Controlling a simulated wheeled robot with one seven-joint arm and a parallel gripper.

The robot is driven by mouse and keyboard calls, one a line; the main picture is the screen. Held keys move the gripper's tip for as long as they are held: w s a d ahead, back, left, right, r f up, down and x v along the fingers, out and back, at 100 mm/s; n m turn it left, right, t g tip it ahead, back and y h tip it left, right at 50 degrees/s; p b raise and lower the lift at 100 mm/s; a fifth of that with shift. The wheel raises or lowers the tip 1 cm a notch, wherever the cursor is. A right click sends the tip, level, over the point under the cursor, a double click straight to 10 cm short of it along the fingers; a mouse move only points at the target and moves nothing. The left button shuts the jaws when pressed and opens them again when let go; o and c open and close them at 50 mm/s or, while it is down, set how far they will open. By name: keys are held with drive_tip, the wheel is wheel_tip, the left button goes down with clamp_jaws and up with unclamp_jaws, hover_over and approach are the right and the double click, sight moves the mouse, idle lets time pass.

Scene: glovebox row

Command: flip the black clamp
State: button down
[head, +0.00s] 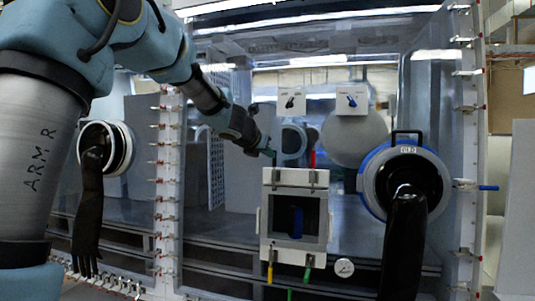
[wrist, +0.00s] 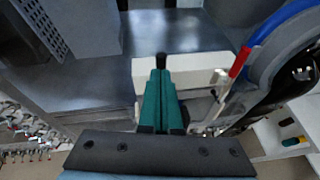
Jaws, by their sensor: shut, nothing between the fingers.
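My gripper (wrist: 161,78) has its green fingers together, with nothing between them. In the head view my gripper (head: 272,152) reaches down from the upper left to just above the left top corner of the white box. A small black piece (wrist: 161,60) shows right at the fingertips in the wrist view; it looks like the upright handle of the black clamp. I cannot tell whether the fingers touch it. The clamp's base is hidden behind the fingers. In the head view the handle is too small to make out clearly.
A red-handled clamp (head: 313,158) stands upright to the right, also in the wrist view (wrist: 240,62). The white box (head: 263,215) has yellow (head: 270,272) and green (head: 307,274) handles below. A blue-ringed glove port (head: 374,170) is close on the right.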

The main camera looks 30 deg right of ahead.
drive_tip(key=shift+w+d+r, duration=0.25)
drive_tip(key=shift+w, duration=0.05)
drive_tip(key=shift+r+p, duration=0.25)
drive_tip(key=shift+p, duration=0.05)
drive_tip(key=shift+d+r+p, duration=0.15)
drive_tip(key=shift+r+p, duration=0.5)
drive_tip(key=shift+p, duration=0.1)
drive_tip(key=shift+w+f, duration=0.1)
